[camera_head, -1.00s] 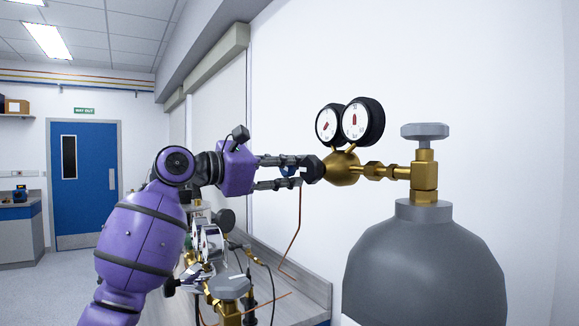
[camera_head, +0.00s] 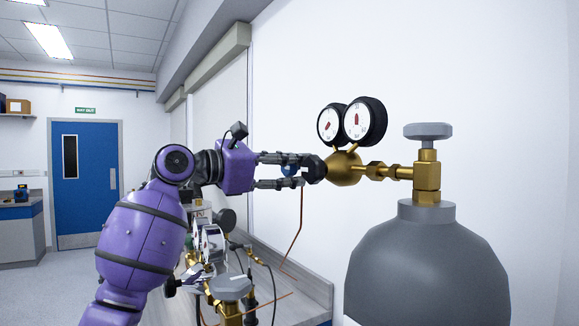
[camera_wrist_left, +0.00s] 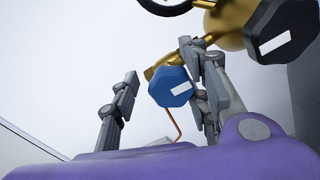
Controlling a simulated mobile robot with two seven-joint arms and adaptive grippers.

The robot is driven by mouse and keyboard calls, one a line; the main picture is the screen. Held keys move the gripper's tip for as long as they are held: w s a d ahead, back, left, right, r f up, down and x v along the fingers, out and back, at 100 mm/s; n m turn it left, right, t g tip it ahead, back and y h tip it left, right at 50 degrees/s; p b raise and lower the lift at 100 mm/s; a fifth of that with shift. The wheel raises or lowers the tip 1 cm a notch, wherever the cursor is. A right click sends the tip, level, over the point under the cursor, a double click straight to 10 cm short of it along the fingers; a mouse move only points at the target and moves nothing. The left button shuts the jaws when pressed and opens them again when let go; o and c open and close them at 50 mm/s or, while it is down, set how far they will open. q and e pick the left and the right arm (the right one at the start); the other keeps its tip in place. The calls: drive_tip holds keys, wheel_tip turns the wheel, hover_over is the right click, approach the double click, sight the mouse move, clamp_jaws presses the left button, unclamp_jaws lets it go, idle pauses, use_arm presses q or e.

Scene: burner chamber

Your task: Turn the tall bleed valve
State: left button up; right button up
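A small blue octagonal knob (camera_wrist_left: 172,87) with a white mark sits on a brass stem in the left wrist view; it also shows in the head view (camera_head: 290,171). It appears to be the bleed valve, on the regulator (camera_head: 344,168) of the tall grey cylinder (camera_head: 427,265). My left gripper (camera_head: 297,171) is open, its fingers on either side of the blue knob. In the wrist view the knob is close to the right finger, with a clear gap to the left finger; contact cannot be told. My right gripper is not in view.
A larger dark knob (camera_head: 314,169) sits just beyond the fingertips. Two round gauges (camera_head: 364,121) stand above the regulator. A grey handwheel (camera_head: 428,131) tops the cylinder. A bench (camera_head: 312,285) behind carries brass fittings. A thin copper pipe (camera_head: 297,232) hangs below the gripper.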

use_arm(q)
drive_tip(key=shift+s+f, duration=0.1)
drive_tip(key=shift+s, duration=0.1)
drive_tip(key=v, duration=1.2)
